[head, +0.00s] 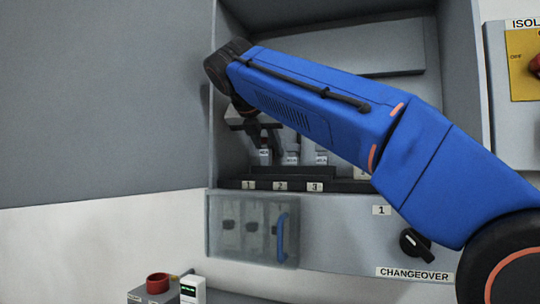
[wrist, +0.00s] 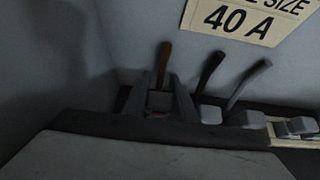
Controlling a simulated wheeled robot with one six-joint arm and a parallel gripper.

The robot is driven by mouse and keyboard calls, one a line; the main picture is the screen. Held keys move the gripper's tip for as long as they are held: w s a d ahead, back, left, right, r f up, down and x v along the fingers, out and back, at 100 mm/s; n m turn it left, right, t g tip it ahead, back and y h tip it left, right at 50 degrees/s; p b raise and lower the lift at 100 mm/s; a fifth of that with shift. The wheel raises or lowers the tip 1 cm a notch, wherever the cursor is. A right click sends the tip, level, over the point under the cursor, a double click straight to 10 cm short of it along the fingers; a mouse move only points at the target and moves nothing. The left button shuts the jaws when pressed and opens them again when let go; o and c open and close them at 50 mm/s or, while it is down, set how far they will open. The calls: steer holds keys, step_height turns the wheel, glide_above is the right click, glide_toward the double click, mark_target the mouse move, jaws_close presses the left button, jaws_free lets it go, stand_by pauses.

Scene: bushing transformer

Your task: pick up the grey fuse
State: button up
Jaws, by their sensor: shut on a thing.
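A row of pale grey fuses stands in the cabinet above the numbered strip. The leftmost grey fuse (head: 264,156) is above label 1, and in the wrist view it shows as a grey block (wrist: 160,101) between the fingers. My gripper (wrist: 163,92) is shut on it, with one finger on each side. A brown lead rises behind it. In the head view my gripper (head: 256,130) is partly hidden under my wrist, and the fuse's upper end is dark and reddish. I cannot tell whether the fuse is seated or lifted.
Fuses stand to the right: a middle one (head: 292,158) and another (head: 321,158), with black and grey leads behind them. The cabinet's left wall (head: 216,150) is close. A clear cover with a blue handle (head: 282,238) and the changeover knob (head: 413,243) are below.

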steer(key=shift+r, duration=0.75)
steer(key=shift+s+a, duration=0.1)
steer(key=shift+s, duration=0.2)
steer(key=s+a, duration=0.3)
steer(key=s, duration=0.5)
steer(key=s+a, duration=0.3)
steer(key=s, duration=0.5)
steer(key=shift+s+r, duration=0.15)
steer(key=shift+r, duration=2.15)
steer(key=shift+d, duration=0.1)
